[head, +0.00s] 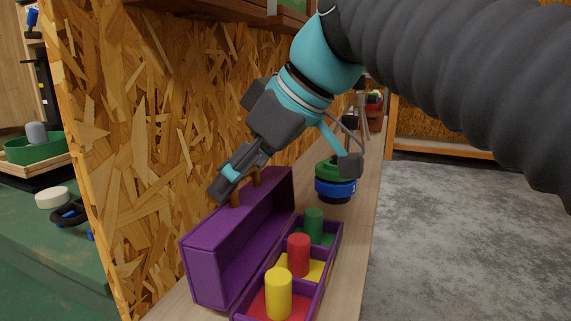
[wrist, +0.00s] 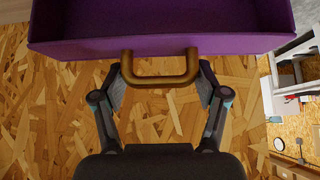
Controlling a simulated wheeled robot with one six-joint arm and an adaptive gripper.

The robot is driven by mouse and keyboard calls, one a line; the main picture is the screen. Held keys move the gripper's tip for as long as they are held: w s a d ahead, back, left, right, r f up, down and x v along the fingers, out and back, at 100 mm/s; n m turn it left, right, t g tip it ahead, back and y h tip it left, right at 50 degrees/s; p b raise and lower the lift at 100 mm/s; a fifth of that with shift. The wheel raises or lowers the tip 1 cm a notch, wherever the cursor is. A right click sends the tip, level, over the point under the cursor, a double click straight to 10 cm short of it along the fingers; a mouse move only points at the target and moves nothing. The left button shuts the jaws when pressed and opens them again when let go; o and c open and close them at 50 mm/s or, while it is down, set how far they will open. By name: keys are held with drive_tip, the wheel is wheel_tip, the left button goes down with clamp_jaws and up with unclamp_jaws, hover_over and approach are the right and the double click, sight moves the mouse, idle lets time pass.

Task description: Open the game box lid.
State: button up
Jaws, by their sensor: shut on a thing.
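The purple game box (head: 333,246) stands on the bench with its lid (head: 215,267) swung up, roughly upright, along the box's left side. Inside the box are a yellow cylinder (head: 278,294), a red cylinder (head: 298,255) and a green cylinder (head: 314,226) in separate compartments. My gripper (head: 228,183) is at the lid's upper edge, at the brass-coloured handle (head: 235,197). In the wrist view the handle (wrist: 160,80) lies between the two fingers of my gripper (wrist: 161,88), which are shut on it. The lid's underside faces the open box.
An OSB wall panel (head: 125,150) stands close behind the lid. A blue and green round object (head: 335,187) sits on the bench beyond the box, below my arm. The bench's right edge drops to a grey floor (head: 450,240). A shelf hangs above.

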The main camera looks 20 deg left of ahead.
drive_tip(key=shift+a+f, duration=0.15)
drive_tip(key=o, duration=1.7)
drive_tip(key=shift+a, duration=0.1)
drive_tip(key=v, duration=1.2)
